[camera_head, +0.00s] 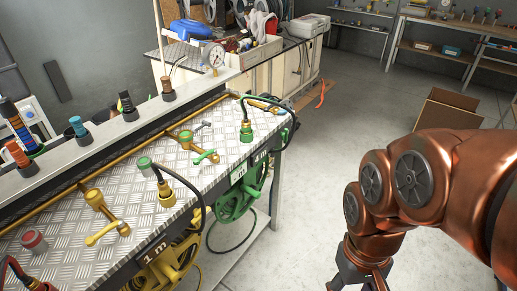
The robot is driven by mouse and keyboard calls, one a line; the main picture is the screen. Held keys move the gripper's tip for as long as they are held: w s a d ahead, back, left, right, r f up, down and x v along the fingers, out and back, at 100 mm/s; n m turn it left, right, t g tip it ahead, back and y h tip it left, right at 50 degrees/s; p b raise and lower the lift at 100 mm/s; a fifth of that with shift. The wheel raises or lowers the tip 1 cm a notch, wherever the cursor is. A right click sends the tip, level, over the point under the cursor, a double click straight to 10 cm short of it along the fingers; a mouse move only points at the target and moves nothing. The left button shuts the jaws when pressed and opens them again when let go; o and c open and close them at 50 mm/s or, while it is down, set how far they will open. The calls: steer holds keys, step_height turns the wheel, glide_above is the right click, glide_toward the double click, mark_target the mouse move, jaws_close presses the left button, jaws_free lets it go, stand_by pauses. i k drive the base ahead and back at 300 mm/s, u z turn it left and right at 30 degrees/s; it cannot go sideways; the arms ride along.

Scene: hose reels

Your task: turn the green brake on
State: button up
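A green reel (236,203) hangs below the bench's front edge. Above it on the metal bench top are a green T-shaped handle (206,157) on a brass valve and a green fitting (246,131) with a black hose looping over the edge. A round green-topped knob (145,164) sits further left. I cannot tell which of these is the brake, or whether it is on. My gripper (362,284) hangs at the bottom, right of the bench and apart from it. Its fingertips are cut off by the frame edge.
A yellow reel (168,268) hangs left of the green one. A yellow valve handle (103,234) and red knob (33,240) are on the bench top. A cardboard box (447,110) stands behind my copper arm. Open floor (335,125) lies right of the bench.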

mark_target(284, 135)
steer(key=u, duration=2.45)
steer(key=k, duration=1.05)
steer(key=z, duration=1.25)
steer(key=i, duration=0.5)
steer(key=u, duration=0.05)
